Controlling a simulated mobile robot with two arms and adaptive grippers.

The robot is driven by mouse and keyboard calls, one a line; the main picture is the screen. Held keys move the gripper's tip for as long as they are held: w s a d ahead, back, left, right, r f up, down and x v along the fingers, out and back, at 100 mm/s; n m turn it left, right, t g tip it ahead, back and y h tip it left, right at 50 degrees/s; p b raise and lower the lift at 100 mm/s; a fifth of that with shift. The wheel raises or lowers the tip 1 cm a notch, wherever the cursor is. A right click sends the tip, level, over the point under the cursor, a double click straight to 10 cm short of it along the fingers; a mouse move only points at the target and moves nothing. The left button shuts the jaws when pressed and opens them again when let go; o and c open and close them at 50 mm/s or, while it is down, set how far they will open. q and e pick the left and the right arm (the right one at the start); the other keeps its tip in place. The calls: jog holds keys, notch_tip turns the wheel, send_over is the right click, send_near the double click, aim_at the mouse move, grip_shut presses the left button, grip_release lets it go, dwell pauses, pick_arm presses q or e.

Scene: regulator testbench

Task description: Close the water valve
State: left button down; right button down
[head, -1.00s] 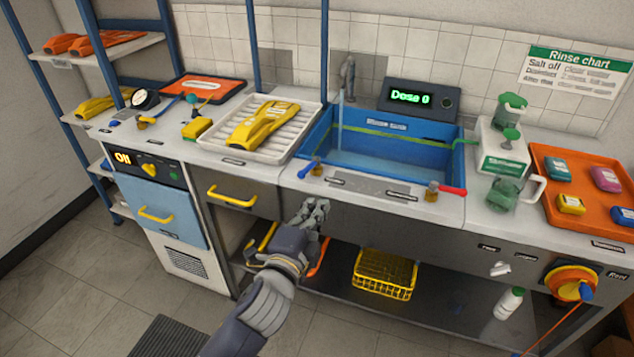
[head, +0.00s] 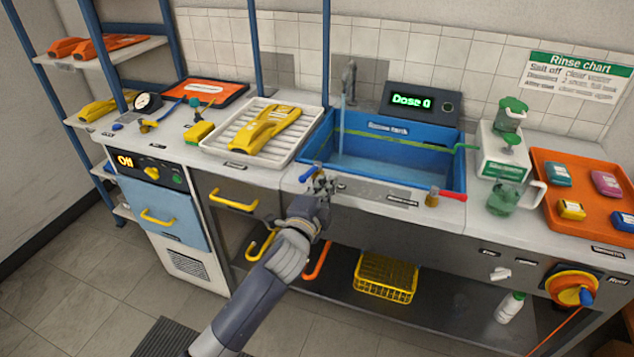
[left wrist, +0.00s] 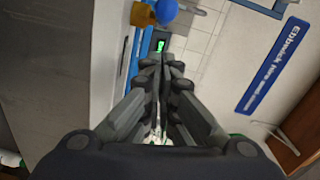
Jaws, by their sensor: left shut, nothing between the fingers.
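A brass valve with a blue handle (head: 308,173) sits at the front left edge of the sink counter. It also shows in the left wrist view as a brass body (left wrist: 144,14) with a blue part (left wrist: 166,11), beyond my fingertips. A second valve with a red handle (head: 452,196) is at the sink's front right. Water runs from the faucet (head: 349,75) into the blue sink (head: 440,174). My left gripper (head: 322,182) is shut and empty, close to the blue-handled valve. Contact cannot be told. It also shows in the left wrist view (left wrist: 161,60). My right gripper is not in view.
A white tray (head: 220,140) with a yellow tool stands left of the sink. Right of it are a green and white dispenser (head: 503,160) and an orange tray (head: 550,164). A yellow basket (head: 385,278) is on the lower shelf. The floor in front is clear.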

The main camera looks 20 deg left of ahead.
pick_arm(q)
jog(key=shift+w+a+f, duration=0.15)
jog(key=shift+a, duration=0.4)
jog(key=shift+w+a+f, duration=0.1)
jog(key=shift+a, duration=0.45)
